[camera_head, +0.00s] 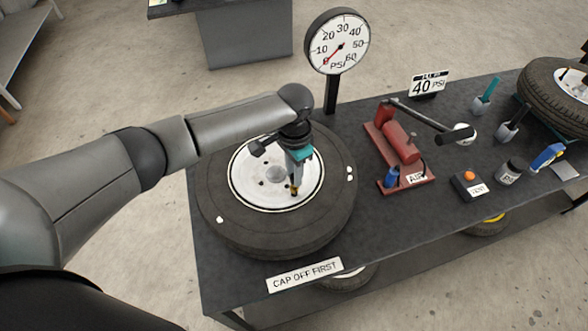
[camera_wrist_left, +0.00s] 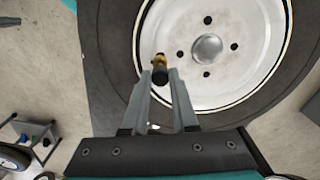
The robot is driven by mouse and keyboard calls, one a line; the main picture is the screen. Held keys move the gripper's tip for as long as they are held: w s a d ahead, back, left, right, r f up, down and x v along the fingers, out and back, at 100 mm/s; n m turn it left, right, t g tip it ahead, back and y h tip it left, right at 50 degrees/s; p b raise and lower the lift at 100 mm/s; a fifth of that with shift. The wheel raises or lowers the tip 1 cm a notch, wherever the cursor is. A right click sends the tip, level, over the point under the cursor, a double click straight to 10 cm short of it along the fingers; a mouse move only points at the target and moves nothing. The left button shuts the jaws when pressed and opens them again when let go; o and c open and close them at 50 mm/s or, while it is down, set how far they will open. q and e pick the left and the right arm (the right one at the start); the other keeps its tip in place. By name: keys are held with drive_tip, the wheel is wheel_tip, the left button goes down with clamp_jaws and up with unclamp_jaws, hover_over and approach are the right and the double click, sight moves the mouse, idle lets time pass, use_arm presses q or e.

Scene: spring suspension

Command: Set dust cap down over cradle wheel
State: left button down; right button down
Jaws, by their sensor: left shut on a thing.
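The cradle wheel (camera_head: 234,183), a dark tyre with a white rim, lies flat on the left of the dark bench. Its rim (camera_wrist_left: 248,82) fills much of the wrist view, with a grey hub dome and dark holes around it. My left gripper (camera_head: 295,184) points down over the near right part of the rim. It is shut on a small dark piece with a brass-coloured part, which looks like the dust cap (camera_wrist_left: 160,72), held at the fingertips. I cannot tell whether the cap touches the wheel. My right gripper is not in view.
A round pressure gauge (camera_head: 338,42) stands behind the wheel, its needle near 0. A red air pump (camera_head: 401,143), a "40 PSI" sign (camera_head: 429,84), a vent box (camera_head: 467,185) and small tools stand to the right. Another wheel (camera_head: 556,88) lies at the far right.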

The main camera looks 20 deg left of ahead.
use_arm(q)
drive_tip(key=shift+f+b, duration=0.65)
drive_tip(key=shift+f, duration=0.5)
drive_tip(key=c, duration=0.6)
unclamp_jaws()
wheel_tip(320, 180, up, 3)
drive_tip(key=p, duration=0.3)
drive_tip(key=shift+r+p, duration=0.7)
drive_tip(key=shift+r, duration=1.3)
drive_tip(key=shift+s, duration=0.1)
